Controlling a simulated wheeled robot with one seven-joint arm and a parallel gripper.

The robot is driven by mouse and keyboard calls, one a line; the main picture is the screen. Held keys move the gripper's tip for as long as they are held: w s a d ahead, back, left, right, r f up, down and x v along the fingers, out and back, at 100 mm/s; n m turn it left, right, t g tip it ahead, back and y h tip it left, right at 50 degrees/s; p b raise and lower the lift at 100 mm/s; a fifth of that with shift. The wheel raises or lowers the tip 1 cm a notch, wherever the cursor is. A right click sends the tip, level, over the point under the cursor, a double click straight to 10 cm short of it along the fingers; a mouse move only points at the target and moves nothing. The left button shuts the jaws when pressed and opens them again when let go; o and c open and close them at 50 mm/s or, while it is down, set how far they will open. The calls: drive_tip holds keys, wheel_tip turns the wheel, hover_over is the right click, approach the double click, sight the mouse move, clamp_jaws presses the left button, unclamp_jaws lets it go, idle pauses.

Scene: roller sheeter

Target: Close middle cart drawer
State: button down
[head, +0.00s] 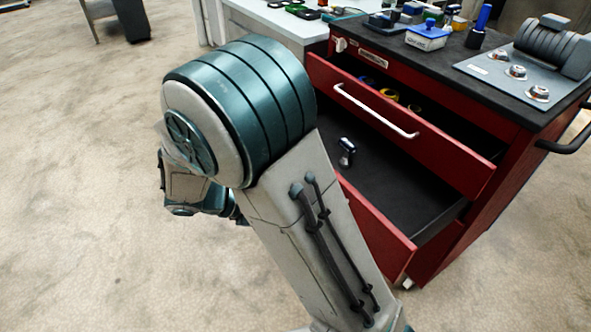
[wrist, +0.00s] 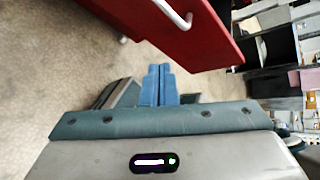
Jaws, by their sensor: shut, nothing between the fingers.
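The red cart (head: 487,205) stands at right with two drawers pulled out. The upper open drawer (head: 445,160) has a white bar handle and holds a few yellow and blue items. I cannot tell for certain which is the middle one. In the wrist view a red drawer front (wrist: 135,18) with a white handle is at the top. My gripper (wrist: 159,68) is shut and empty, apart from that front in the picture. My arm hides part of the lower drawer.
The black cart top (head: 440,65) bears a blue-and-white box (head: 427,36), a blue bottle (head: 480,25) and a grey roller machine (head: 550,50). A white table (head: 265,15) stands behind.

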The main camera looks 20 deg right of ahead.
drive_tip(key=w+a+n+t+h+p, duration=0.25)
drive_tip(key=w+a+n+t, duration=0.2)
drive_tip(key=a+n, duration=0.4)
drive_tip(key=w+d+f+n+b, duration=0.1)
drive_tip(key=w+d+b, duration=0.2)
drive_tip(key=d, duration=1.1)
drive_tip(key=shift+w+d+f+h+b, duration=0.15)
drive_tip(key=shift+d+f+h+b, duration=0.25)
drive_tip(key=shift+b, duration=0.7)
drive_tip(key=shift+n+t, duration=0.25)
